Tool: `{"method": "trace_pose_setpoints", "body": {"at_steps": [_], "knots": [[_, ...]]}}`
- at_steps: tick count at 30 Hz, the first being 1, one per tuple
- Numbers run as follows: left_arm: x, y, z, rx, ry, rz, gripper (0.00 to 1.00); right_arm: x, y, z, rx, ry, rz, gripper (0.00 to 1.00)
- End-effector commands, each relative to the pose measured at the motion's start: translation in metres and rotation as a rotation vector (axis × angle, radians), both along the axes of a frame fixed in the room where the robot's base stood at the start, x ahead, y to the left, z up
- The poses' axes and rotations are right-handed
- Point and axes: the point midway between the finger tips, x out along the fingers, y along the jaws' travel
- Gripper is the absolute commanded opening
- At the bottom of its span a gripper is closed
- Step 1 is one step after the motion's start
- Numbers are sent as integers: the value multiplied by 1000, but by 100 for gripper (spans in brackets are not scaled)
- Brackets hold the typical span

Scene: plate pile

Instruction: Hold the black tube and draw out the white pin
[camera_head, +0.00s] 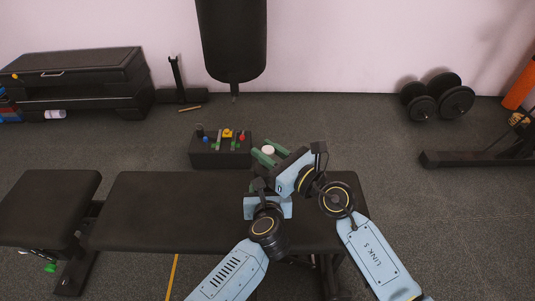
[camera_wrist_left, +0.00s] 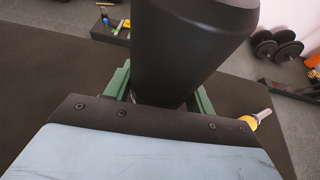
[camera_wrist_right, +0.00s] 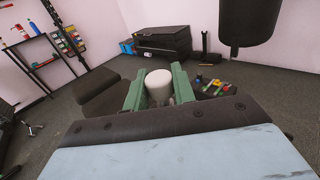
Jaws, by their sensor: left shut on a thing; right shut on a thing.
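The black tube (camera_wrist_left: 188,50) rises large in the left wrist view. My left gripper (camera_wrist_left: 160,95) has its green fingers on both sides of it and is shut on it. The white pin (camera_wrist_right: 159,84) stands between the green fingers of my right gripper (camera_wrist_right: 158,92), which is shut on it. In the head view the pin's round white top (camera_head: 268,149) shows between the right gripper's green fingers. Both grippers are close together over the right part of the bench. The tube is not clear against the dark bench there. Whether pin and tube still touch is hidden.
The black padded bench (camera_head: 150,210) lies below my arms, its left part bare. Behind it a dark box (camera_head: 205,157) carries several small coloured things. A punching bag (camera_head: 232,40) hangs at the back. Dumbbells (camera_head: 437,97) lie on the floor at right.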

Motion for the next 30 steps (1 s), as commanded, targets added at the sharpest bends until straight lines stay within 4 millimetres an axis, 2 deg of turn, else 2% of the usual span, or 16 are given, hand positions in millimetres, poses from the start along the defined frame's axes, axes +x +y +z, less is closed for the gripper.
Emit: {"method": "trace_pose_setpoints", "body": {"at_steps": [1, 30], "knots": [[0, 0, 0, 0, 1, 0, 15, 1, 0, 6, 4, -7, -1, 0], [-1, 0, -1, 1, 2, 1, 15, 1, 0, 56, 7, -8, -2, 0]]}}
